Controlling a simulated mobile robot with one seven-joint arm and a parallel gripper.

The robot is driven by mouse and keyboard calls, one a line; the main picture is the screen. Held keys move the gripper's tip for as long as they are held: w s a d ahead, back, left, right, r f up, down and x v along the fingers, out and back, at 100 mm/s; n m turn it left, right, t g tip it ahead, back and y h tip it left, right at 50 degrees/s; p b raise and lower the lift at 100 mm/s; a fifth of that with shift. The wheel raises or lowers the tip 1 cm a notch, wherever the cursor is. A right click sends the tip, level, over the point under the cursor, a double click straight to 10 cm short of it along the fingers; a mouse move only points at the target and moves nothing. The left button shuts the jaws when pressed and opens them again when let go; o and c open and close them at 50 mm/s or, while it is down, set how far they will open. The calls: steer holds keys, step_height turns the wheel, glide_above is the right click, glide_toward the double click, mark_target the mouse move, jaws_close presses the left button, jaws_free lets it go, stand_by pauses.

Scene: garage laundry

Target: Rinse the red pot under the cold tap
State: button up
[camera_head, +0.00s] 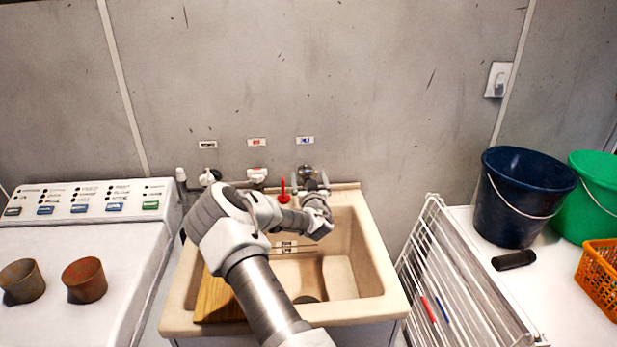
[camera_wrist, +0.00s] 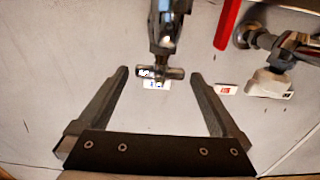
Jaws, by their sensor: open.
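The red pot (camera_head: 84,280) stands upright on the white machine at the left, well away from my arm. The cold tap (camera_head: 307,173) is on the wall under the blue-marked label (camera_head: 305,140), behind the sink (camera_head: 384,268). My gripper (camera_head: 316,204) is just in front of this tap, partly hidden by my wrist. In the wrist view my gripper (camera_wrist: 160,76) is open, with the cold tap's crossbar handle (camera_wrist: 160,73) in line between its fingertips. I cannot tell whether the fingers touch it. No water shows.
A brown pot (camera_head: 22,281) stands beside the red pot. The red-labelled tap (camera_head: 257,177) and a red lever (camera_head: 283,191) are left of my gripper. A wooden board (camera_head: 214,301) covers the sink's left part. A drying rack (camera_head: 436,275) and buckets (camera_head: 520,190) are at right.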

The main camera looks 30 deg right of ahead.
steer(key=shift+w+d, duration=0.15)
steer(key=shift+w, duration=0.2)
steer(key=c, duration=1.2)
steer(key=shift+o, duration=0.2)
steer(key=shift+s+d+n+t+y+b, duration=0.1)
steer(key=shift+d+n+t+y+b, duration=0.2)
steer(key=shift+n+y, duration=0.4)
steer(key=shift+s+d+n+t+y+b, duration=0.1)
steer(key=shift+n+t+y+b, duration=0.3)
steer(key=shift+y, duration=0.5)
steer(key=shift+n+y+b, duration=0.4)
steer(key=shift+n+y, duration=0.2)
steer(key=shift+y, duration=0.3)
steer(key=shift+w+a, duration=0.1)
steer(key=o, duration=1.2)
steer(key=shift+c, duration=0.2)
